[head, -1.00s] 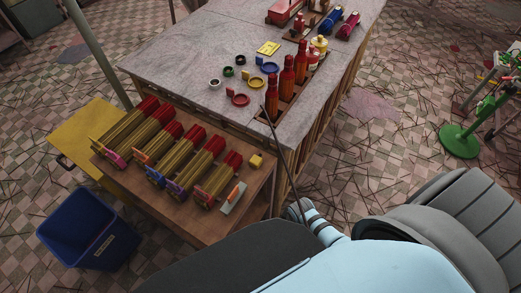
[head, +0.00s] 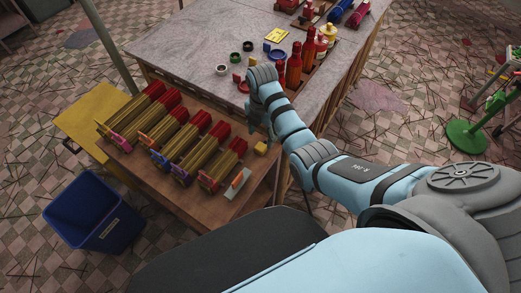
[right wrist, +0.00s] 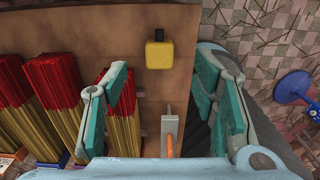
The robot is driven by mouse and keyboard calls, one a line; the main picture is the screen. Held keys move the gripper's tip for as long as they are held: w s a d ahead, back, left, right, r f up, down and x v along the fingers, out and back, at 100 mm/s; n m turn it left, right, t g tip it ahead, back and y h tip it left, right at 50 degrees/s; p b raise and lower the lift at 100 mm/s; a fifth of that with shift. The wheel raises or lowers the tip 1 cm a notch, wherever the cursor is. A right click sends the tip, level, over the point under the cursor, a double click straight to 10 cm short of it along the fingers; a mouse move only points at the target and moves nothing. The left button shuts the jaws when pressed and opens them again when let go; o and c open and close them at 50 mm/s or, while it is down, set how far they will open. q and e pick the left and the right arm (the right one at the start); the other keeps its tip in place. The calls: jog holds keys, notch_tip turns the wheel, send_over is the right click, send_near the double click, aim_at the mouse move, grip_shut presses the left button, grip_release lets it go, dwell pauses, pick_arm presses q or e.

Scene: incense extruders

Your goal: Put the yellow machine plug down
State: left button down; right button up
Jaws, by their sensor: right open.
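The yellow machine plug (head: 261,148) is a small block resting on the brown wooden shelf (head: 190,208), near its right end. In the right wrist view the yellow plug (right wrist: 159,55) has a short dark tip and lies ahead, free of the fingers. My right gripper (head: 260,127) hangs over the shelf just behind the plug in the head view, its fingers pointing down. In the right wrist view my right gripper (right wrist: 163,72) is open and empty, with its teal pads spread wide. My left gripper is out of view.
Bundles of incense sticks with red ends (head: 175,137) lie in extruders left of the plug. A grey piece with an orange lever (head: 237,184) lies close in front. Red bottles (head: 293,70) and coloured rings stand on the grey tabletop (head: 185,50). A blue bin (head: 90,215) stands left.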

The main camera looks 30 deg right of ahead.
aim_at(261, 146)
notch_tip(261, 146, down, 6)
jog(key=shift+a+f+b, duration=0.1)
jog(key=shift+a+b, duration=0.05)
jog(key=shift+b, duration=0.5)
grip_shut()
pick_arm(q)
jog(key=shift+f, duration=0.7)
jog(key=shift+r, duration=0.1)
